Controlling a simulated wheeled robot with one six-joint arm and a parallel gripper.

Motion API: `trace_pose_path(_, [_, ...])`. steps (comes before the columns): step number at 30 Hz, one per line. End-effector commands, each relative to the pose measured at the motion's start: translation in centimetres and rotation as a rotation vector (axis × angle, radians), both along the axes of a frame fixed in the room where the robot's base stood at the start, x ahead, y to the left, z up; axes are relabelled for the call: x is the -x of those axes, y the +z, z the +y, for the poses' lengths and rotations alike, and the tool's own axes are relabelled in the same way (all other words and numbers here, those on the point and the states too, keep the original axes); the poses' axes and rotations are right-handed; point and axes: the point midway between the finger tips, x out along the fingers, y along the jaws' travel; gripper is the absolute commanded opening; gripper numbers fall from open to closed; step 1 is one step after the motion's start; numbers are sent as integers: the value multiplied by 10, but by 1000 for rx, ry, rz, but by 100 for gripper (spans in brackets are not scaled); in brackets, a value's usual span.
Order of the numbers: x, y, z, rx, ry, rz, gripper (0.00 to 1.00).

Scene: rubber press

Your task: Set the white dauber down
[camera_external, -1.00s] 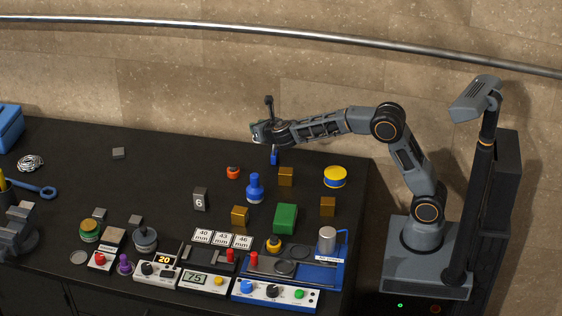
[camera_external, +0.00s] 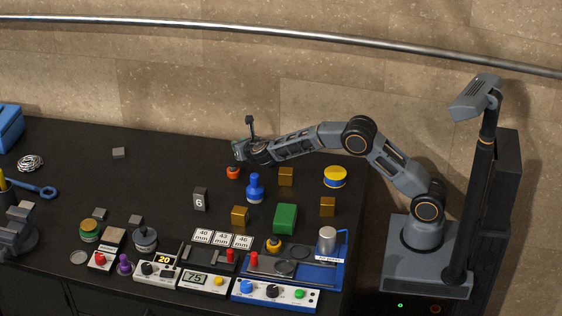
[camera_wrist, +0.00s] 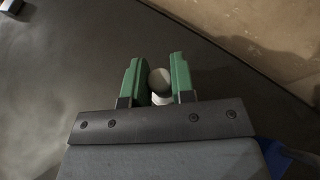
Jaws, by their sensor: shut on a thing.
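The white dauber (camera_wrist: 160,84) shows in the wrist view as a pale, round-topped piece between the two green fingers of my gripper (camera_wrist: 156,62). The fingers are closed on its sides. In the external view my gripper (camera_external: 239,152) is low over the back part of the black table (camera_external: 75,150); the dauber cannot be made out there. I cannot tell whether the dauber's underside touches the table.
A small orange-red piece (camera_external: 233,173) shows just below my gripper in the external view. A blue bottle-shaped piece (camera_external: 255,188) and an ochre block (camera_external: 286,176) stand nearby to the right.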

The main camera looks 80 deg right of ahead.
Motion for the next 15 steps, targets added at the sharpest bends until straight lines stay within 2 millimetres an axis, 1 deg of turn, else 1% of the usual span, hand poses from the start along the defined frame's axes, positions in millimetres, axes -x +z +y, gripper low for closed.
trace_pose_path(7, [0,-1,0,0,0,-1,0])
trace_pose_path(12, [0,-6,0,0,0,-1,0])
trace_pose_path(13, [0,-4,0,0,0,-1,26])
trace_pose_path(15, [0,-4,0,0,0,-1,33])
